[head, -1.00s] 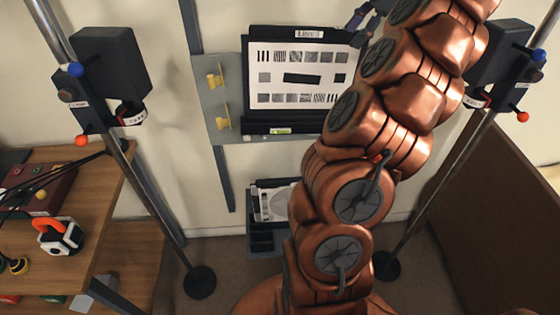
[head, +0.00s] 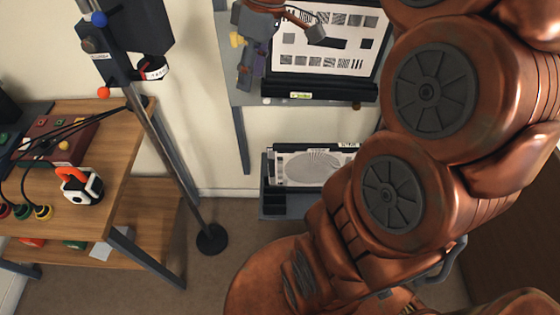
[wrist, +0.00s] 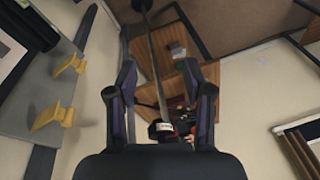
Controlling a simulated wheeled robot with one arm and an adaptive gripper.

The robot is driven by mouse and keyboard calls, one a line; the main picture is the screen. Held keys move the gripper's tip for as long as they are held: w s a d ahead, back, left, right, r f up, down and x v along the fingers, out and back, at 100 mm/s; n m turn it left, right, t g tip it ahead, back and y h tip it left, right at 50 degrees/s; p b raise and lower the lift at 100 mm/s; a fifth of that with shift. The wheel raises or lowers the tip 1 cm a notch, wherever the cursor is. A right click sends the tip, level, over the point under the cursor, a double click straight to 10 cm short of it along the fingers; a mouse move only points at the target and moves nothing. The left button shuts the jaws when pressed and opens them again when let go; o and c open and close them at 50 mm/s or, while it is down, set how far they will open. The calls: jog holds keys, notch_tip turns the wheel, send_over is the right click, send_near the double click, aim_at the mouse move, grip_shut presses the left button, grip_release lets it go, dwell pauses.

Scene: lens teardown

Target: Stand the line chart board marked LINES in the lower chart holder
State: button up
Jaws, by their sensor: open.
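A white chart board (head: 325,48) with black bar patterns stands in a dark upper holder (head: 305,96) on the grey wall panel; I cannot read its label. Below, a white board with a fan of fine lines (head: 310,165) stands in a low dark rack (head: 275,200). My arm hides part of the rack. My gripper (head: 250,68) is at the upper left of the barred board, near the panel's left side. In the wrist view my gripper (wrist: 160,95) is open, with nothing between its fingers.
Yellow hooks (wrist: 70,65) stick out of the panel beside my gripper. A lamp stand (head: 165,145) rises at the left. A wooden desk (head: 110,125) with cables and an orange-handled device (head: 82,187) is further left. Some floor between desk and rack is clear.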

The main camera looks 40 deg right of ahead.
jog(key=s+a+f+m+g+h, duration=0.1)
jog(key=s+a+f+m, duration=0.2)
jog(key=s+f, duration=0.4)
jog(key=s+a+f+m+g+h, duration=0.1)
jog(key=s+a+f+m, duration=0.2)
jog(key=s, duration=0.9)
notch_tip(320, 180, down, 4)
jog(key=shift+a+r+m+g+h, duration=0.15)
jog(key=shift+a+m+g+h, duration=0.2)
jog(key=shift+a, duration=0.5)
jog(key=shift+r+p, duration=0.9)
jog(key=shift+f, duration=0.15)
jog(key=shift+c, duration=0.2)
